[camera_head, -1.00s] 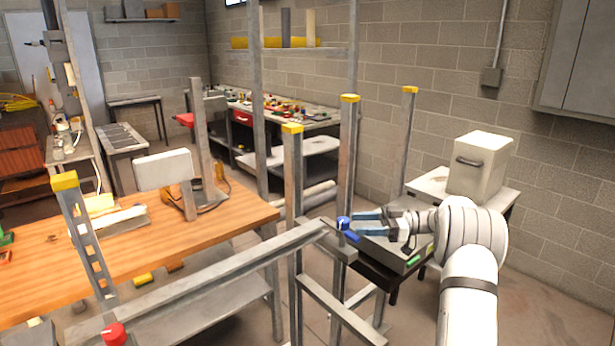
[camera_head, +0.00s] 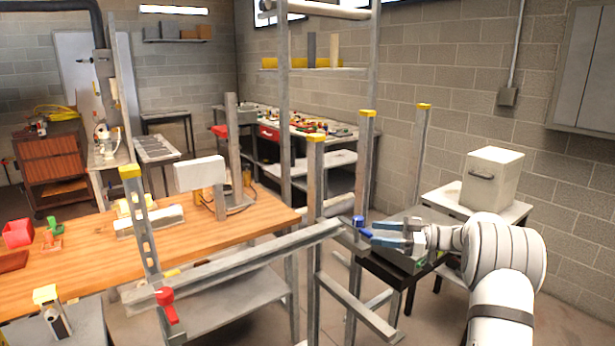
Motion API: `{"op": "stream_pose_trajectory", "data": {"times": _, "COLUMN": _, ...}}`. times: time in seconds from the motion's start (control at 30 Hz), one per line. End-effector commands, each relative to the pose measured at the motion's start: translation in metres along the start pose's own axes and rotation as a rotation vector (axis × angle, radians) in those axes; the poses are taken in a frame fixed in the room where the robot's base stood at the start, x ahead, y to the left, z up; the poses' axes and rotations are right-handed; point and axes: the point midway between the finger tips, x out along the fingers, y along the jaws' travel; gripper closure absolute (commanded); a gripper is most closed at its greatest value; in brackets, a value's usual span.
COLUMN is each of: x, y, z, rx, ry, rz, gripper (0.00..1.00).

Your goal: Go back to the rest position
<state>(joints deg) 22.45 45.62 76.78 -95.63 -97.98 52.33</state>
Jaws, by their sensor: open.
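My gripper (camera_head: 384,235) is at the end of my white arm (camera_head: 503,262), which comes in from the lower right. Its two blue-grey fingers point left and are apart, with nothing seen between them. The fingertips are close to a blue valve handle (camera_head: 359,222) on the metal frame; I cannot tell whether they touch it. A grey box-like unit (camera_head: 410,258) on a dark stand lies behind and below the gripper, partly hidden by it.
Metal posts with yellow caps (camera_head: 316,138) and a horizontal beam (camera_head: 240,262) with a red valve handle (camera_head: 166,304) stand left of the gripper. A wooden workbench (camera_head: 240,218) fills the left. A white box (camera_head: 492,178) sits on a table behind the arm.

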Motion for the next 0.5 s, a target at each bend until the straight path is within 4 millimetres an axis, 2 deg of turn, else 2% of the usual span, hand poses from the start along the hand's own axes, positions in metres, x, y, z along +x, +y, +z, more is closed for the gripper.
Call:
{"op": "stream_pose_trajectory", "data": {"times": 0.27, "x": 0.023, "y": 0.027, "z": -0.046, "rx": -0.111, "ry": -0.033, "rz": 0.258, "gripper": 0.46}}
{"op": "stream_pose_trajectory", "data": {"times": 0.5, "x": 0.028, "y": 0.047, "z": -0.104, "rx": -0.190, "ry": -0.116, "rz": 0.647, "gripper": 0.46}}
